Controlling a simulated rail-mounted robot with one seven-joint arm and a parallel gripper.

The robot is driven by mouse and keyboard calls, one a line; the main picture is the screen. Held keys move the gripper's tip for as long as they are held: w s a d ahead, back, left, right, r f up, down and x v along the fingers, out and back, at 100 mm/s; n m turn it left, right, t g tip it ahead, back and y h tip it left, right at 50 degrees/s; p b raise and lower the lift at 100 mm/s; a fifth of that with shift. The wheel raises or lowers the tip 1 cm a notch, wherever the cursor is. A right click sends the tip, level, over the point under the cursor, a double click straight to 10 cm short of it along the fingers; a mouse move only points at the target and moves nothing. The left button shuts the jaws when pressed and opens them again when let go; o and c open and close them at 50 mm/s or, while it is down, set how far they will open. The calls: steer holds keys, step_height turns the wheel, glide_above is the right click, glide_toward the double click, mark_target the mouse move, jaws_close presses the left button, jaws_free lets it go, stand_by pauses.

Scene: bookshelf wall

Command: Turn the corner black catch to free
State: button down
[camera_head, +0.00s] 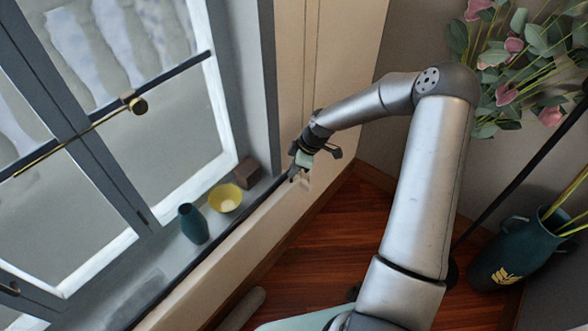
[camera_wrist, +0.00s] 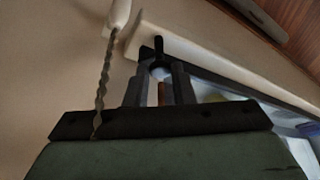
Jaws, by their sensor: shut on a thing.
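The black catch (camera_wrist: 158,46) shows in the wrist view as a small dark upright piece at the end of a pale ledge, between my fingertips. My gripper (camera_wrist: 160,72) is shut on it, with one dark finger on each side. In the head view my gripper (camera_head: 293,175) is at the corner where the window sill meets the cream wall panel. There the catch is too small and too covered by my gripper to make out, and its turn angle cannot be told.
A dark brown block (camera_head: 247,172), a yellow bowl (camera_head: 225,197) and a teal vase (camera_head: 193,223) stand on the sill near my gripper. A twisted metal rod (camera_wrist: 103,75) is left of my fingers. A large dark vase (camera_head: 515,255) with flowers stands at right.

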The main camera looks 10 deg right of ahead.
steer(key=m+t+b, duration=0.1)
steer(key=m, duration=0.1)
steer(key=m+t+h+b, duration=0.1)
steer(key=m+b, duration=0.1)
steer(key=m, duration=0.1)
steer(key=shift+s+a+f+m, duration=0.15)
steer(key=shift+s+a+m, duration=0.05)
steer(key=shift+m, duration=0.1)
steer(key=m+h+b, duration=0.1)
steer(key=m+b, duration=0.2)
steer(key=shift+a+t, duration=0.1)
steer(key=shift+t, duration=0.2)
steer(key=shift+s+m+h+b, duration=0.1)
steer(key=shift+m+h+b, duration=0.3)
steer(key=shift+m+b, duration=0.7)
steer(key=shift+r, duration=0.2)
steer(key=c, duration=1.2)
jaws_free()
steer(key=shift+c, duration=0.2)
steer(key=shift+p, duration=0.45)
